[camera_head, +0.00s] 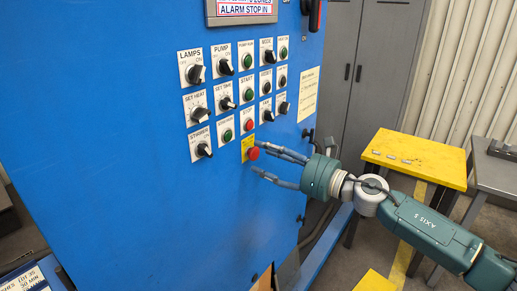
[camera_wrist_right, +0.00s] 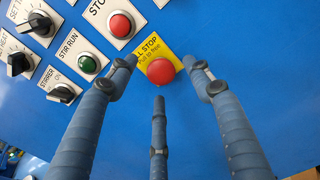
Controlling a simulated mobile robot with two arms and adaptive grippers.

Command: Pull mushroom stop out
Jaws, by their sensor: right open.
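The mushroom stop (camera_head: 253,153) is a red round button on a yellow plate, low on the blue control panel in the head view. It also shows in the right wrist view (camera_wrist_right: 160,71), with part of the plate's lettering visible. My right gripper (camera_head: 272,165) is open, its fingers reaching from the right toward the button. In the right wrist view, the fingers (camera_wrist_right: 160,85) spread around the button's left, right and lower sides. I cannot tell whether any fingertip touches it. My left gripper is not in view.
A red STOP button (camera_wrist_right: 120,25) and a green STIR RUN button (camera_wrist_right: 88,63) sit close beside the mushroom stop. Several black knobs and buttons fill the panel (camera_head: 110,150). A yellow-topped table (camera_head: 415,158) stands at the right, before grey cabinets (camera_head: 375,70).

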